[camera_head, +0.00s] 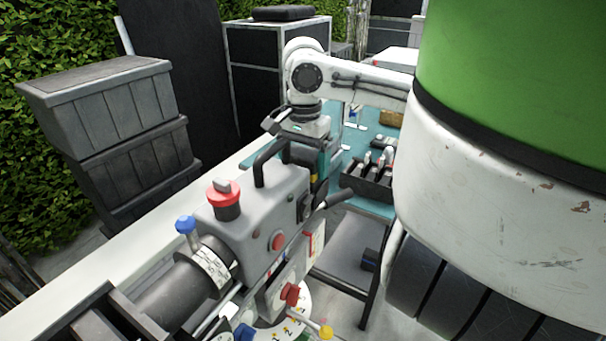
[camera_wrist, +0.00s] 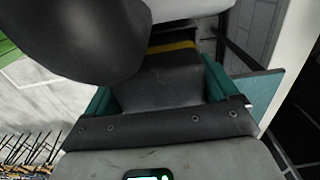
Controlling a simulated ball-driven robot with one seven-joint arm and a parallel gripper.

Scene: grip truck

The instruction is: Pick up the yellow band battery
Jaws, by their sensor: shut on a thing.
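In the wrist view the battery is a dark block (camera_wrist: 160,82) with a yellow band (camera_wrist: 172,47) near its far end. It sits between the teal fingers of my gripper (camera_wrist: 160,88), which is shut on it. In the head view my gripper (camera_head: 303,157) points down behind the grey machine's black handle (camera_head: 266,160). A small yellow patch of the band (camera_head: 313,179) shows just below the fingers. The rest of the battery is mostly hidden there by the machine and the handle. I cannot tell whether its lower end touches anything.
The grey machine (camera_head: 262,205) with red and blue knobs stands close in front of my gripper. A teal table (camera_head: 352,163) behind carries a dark rack (camera_head: 368,185) with several items. Stacked grey crates (camera_head: 105,95) stand left. A large dark rounded shape (camera_wrist: 70,35) fills the wrist view's upper left.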

